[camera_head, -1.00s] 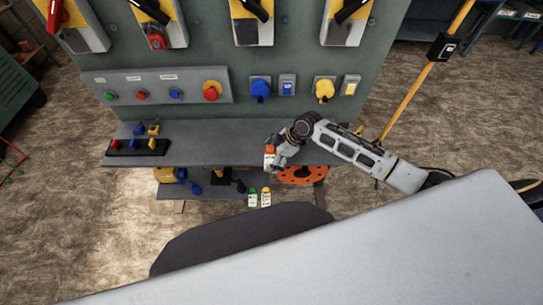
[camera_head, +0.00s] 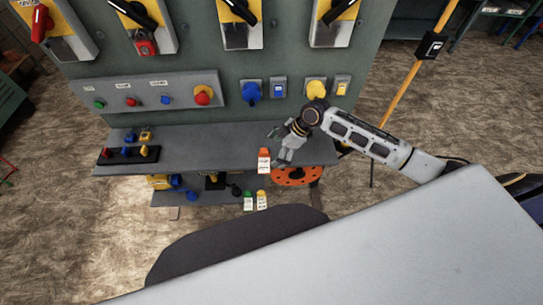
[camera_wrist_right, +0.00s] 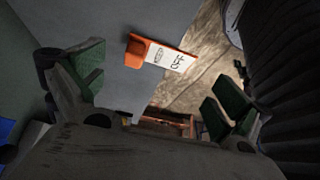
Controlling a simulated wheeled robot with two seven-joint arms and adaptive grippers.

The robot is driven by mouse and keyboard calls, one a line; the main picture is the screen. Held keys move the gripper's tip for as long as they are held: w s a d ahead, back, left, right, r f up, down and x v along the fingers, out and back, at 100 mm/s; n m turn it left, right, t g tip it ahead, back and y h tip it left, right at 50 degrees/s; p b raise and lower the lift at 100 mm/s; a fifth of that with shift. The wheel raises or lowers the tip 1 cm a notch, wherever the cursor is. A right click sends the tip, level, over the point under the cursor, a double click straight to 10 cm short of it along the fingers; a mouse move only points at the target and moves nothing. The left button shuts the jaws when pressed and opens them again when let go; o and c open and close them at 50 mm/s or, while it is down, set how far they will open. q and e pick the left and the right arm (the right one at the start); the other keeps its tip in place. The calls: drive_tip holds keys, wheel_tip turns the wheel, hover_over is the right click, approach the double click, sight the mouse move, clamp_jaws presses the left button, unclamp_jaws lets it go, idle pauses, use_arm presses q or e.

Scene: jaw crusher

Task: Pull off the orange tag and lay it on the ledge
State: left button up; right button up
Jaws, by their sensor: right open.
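The orange tag (camera_head: 264,161) has an orange top and a white label. It lies at the front edge of the grey ledge (camera_head: 215,150). In the right wrist view the tag (camera_wrist_right: 160,53) has its orange end over the ledge (camera_wrist_right: 125,20), and its white "OFF" label sticks out past the edge over the floor. My right gripper (camera_head: 279,145) is open and empty, just right of the tag and apart from it. In the right wrist view its spread fingers (camera_wrist_right: 155,88) have the tag beyond them. My left gripper is not in view.
A black holder (camera_head: 127,155) with small coloured pieces stands on the ledge's left. Two small tags, green-topped (camera_head: 248,201) and yellow-topped (camera_head: 262,199), hang below. An orange disc (camera_head: 297,176) is under the ledge's right end. Switches and buttons line the panel above. The ledge's middle is clear.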

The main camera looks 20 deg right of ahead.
drive_tip(key=shift+v, duration=2.45)
drive_tip(key=shift+w+a+r, duration=0.1)
